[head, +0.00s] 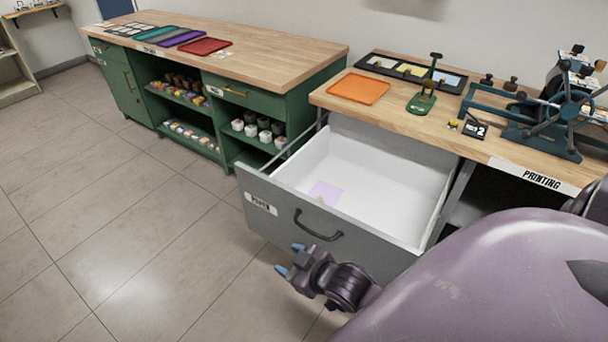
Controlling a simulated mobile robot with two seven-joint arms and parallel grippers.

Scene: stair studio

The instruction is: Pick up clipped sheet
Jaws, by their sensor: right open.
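A pale purple sheet (325,192) lies flat on the floor of the open drawer (375,180), near its front left. A small tan spot shows at the sheet's lower edge, possibly its clip; it is too small to tell. The drawer's grey front carries a paper label and a dark handle (318,228). My right gripper (288,260) is outside the drawer, in front of and below the handle, apart from the sheet. Its blue-tipped fingers are open and I see nothing between them. My left gripper is not in view.
The drawer's front wall stands between my right gripper and the sheet. The printing bench (440,116) above bears an orange tray (359,88), a green stand and a blue press (530,110). A green cabinet (270,108) stands left. The floor at left is clear.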

